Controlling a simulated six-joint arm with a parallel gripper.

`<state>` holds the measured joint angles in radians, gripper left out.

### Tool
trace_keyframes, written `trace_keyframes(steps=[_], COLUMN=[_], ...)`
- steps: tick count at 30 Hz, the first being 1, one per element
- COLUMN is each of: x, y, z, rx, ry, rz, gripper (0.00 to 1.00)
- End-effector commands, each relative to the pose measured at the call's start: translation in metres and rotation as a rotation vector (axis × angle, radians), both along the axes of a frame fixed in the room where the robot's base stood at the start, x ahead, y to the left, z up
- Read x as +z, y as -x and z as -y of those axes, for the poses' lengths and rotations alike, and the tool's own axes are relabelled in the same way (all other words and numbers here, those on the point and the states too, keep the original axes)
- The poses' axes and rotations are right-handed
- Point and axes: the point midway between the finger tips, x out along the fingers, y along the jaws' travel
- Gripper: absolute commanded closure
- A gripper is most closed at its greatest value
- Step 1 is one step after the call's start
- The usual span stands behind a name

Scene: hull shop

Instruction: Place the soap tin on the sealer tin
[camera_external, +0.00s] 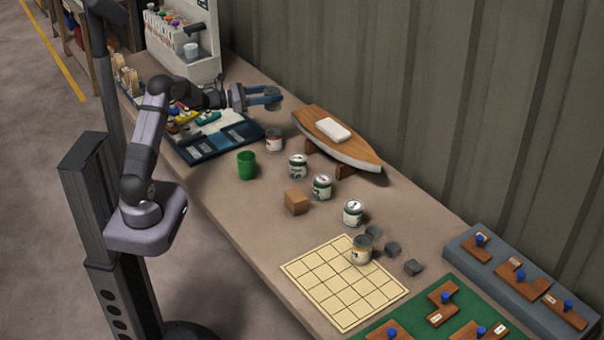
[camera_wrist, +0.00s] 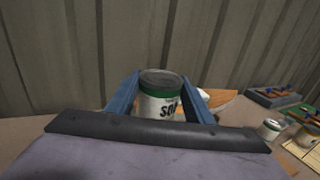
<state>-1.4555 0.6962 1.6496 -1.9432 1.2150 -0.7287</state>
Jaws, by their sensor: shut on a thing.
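My gripper (camera_external: 266,96) is shut on the soap tin (camera_wrist: 159,98), a white tin with a green band, a grey lid and lettering starting "SO". The tin sits upright between the two blue fingers in the wrist view; in the external view it is small and mostly hidden. It is held above the bench, near the wall. Several tins stand on the bench: a red-banded tin (camera_external: 274,140), green-banded tins (camera_external: 297,166) (camera_external: 322,187) (camera_external: 353,213) and a yellow-banded tin (camera_external: 362,250). Their labels are too small to read, so I cannot tell which is the sealer tin.
A wooden boat hull (camera_external: 345,150) with a white block (camera_external: 333,130) on its deck stands by the wall. A green cup (camera_external: 246,165), a brown block (camera_external: 296,202), a cream grid (camera_external: 330,288) and grey blocks (camera_external: 413,267) lie around the tins. The bench's front middle is clear.

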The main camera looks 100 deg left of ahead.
Motion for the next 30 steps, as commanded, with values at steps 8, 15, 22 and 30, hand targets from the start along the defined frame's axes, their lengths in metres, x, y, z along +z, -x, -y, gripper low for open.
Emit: trace_keyframes(steps=[8,15,22,30], x=[-0.029,-0.055,-0.061,-0.091], y=[0.0,-0.001,-0.001,-0.001], z=[0.0,0.0,0.0,0.0], rx=[-0.002,-0.002,-0.002,-0.001], ry=[0.003,-0.002,-0.002,-0.001], rz=[0.001,0.002,0.002,0.003], gripper=[0.84,0.84,0.84,0.84])
